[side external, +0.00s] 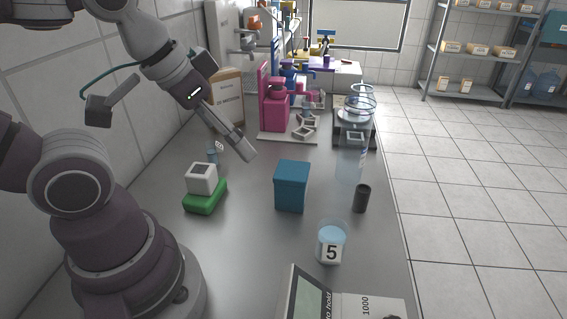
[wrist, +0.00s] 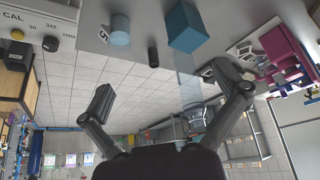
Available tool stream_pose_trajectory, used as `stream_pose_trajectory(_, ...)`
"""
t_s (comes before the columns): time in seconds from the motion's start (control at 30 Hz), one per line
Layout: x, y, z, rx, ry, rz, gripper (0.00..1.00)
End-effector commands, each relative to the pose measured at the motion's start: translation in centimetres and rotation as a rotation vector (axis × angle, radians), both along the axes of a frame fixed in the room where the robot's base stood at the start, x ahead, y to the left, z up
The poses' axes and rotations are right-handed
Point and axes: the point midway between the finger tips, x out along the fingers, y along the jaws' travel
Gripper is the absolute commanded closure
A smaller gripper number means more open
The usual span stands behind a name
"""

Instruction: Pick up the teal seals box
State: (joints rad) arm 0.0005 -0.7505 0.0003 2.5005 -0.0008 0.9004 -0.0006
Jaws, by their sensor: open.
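The teal seals box (side external: 292,188) is a blue-teal block with a lid, standing upright on the grey bench, right of my gripper. It also shows at the top of the wrist view (wrist: 188,34), apart from my fingers. My gripper (side external: 243,148) is in the air, up and to the left of the box in the side external view. In the wrist view my gripper (wrist: 166,88) has its two fingers spread wide with nothing between them.
A white block on a green base (side external: 205,200) stands left of the box. A beaker marked 5 (side external: 331,242) and a dark cylinder (side external: 361,198) stand to the right. A magenta stand (side external: 275,105) is behind. Bare bench surrounds the box.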

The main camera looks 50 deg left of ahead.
Motion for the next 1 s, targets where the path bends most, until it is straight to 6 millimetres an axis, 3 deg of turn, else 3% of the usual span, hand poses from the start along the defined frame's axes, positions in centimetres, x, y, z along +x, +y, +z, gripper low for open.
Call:
stream_pose_trajectory(0.67, 0.2, 0.0, 0.0, -0.003, 0.004, 0.01, 0.04)
stream_pose_trajectory(0.83, 3.6, 0.7, -1.3, -0.043, 0.067, 0.213, 0.04)
stream_pose_trajectory(1.0, 8.5, 1.4, -5.0, -0.054, 0.106, 0.508, 0.04)
